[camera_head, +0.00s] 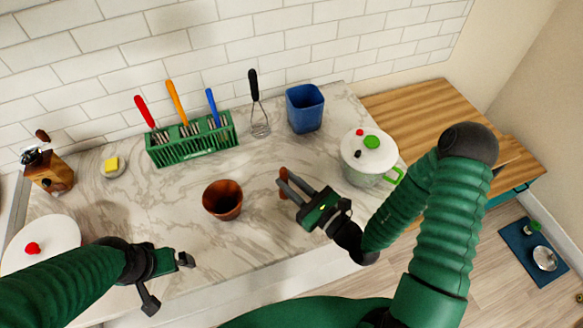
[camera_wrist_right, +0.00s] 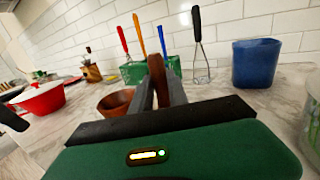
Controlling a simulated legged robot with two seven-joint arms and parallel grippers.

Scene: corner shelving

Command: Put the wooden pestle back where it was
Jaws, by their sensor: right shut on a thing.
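The wooden pestle (camera_wrist_right: 157,72) is brown and sits between the fingertips of my right gripper (camera_head: 287,186), which is shut on it. In the head view the pestle's end (camera_head: 283,174) shows at the fingertips, and the rest is partly hidden by the fingers. The brown mortar bowl (camera_head: 222,200) stands on the counter, left of my right gripper and apart from it. It also shows in the right wrist view (camera_wrist_right: 115,104). My left gripper (camera_head: 170,279) is open and empty near the counter's front edge.
A green rack (camera_head: 192,146) with colored-handled utensils stands behind the bowl. The marble counter (camera_head: 265,165) around the bowl is clear.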

